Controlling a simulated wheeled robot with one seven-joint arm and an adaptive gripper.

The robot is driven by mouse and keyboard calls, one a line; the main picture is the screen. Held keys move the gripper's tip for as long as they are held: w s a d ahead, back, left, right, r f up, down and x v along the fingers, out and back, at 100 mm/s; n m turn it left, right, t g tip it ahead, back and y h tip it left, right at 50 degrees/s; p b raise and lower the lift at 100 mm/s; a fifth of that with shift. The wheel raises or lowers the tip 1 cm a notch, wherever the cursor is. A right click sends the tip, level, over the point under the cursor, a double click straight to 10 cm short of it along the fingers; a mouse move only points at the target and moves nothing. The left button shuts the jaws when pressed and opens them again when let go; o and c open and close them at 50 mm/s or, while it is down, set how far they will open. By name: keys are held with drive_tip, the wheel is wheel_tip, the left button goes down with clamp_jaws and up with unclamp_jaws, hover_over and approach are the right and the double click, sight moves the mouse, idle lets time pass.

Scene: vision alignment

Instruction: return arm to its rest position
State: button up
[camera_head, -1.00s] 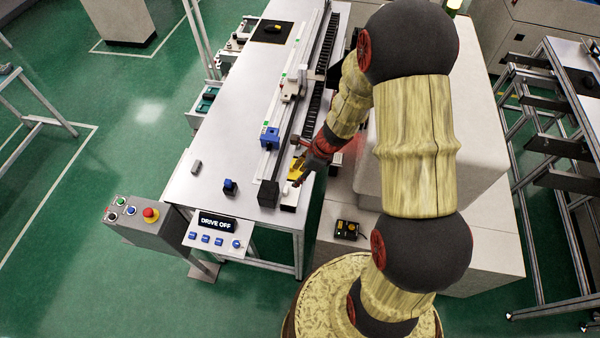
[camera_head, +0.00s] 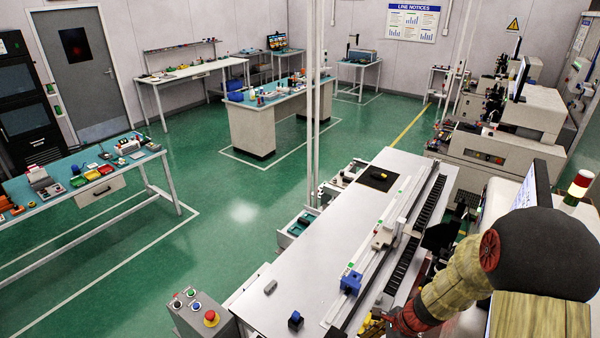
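My arm shows at the lower right of the head view, with pale yellow links and black joints. It reaches left and down toward the front part of a long white bench (camera_head: 310,262). My gripper (camera_head: 372,325) is only partly seen at the bottom edge, yellow and dark beyond the red wrist. It is by the right side of the bench, near the rail (camera_head: 395,225). Its fingertips are cut off or too small to read, so I cannot tell whether it is open or holds anything.
A blue block (camera_head: 351,282) sits on the rail, and a small dark blue block (camera_head: 295,321) and a grey block (camera_head: 270,287) lie on the bench. A control box with a red button (camera_head: 211,318) stands at the front left. Green floor (camera_head: 230,225) is open to the left.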

drive_tip(key=s+a+r+n+t+h+b, duration=0.1)
drive_tip(key=s+r+n+t+h+b, duration=0.1)
drive_tip(key=s+n+b, duration=0.5)
drive_tip(key=s+a+r+n+t+h+b, duration=0.1)
drive_tip(key=s+n+b, duration=0.7)
drive_tip(key=b, duration=1.4)
wheel_tip(320, 180, up, 2)
drive_tip(key=n+t+h, duration=0.1)
drive_tip(key=n, duration=0.4)
drive_tip(key=shift+s+n, duration=0.3)
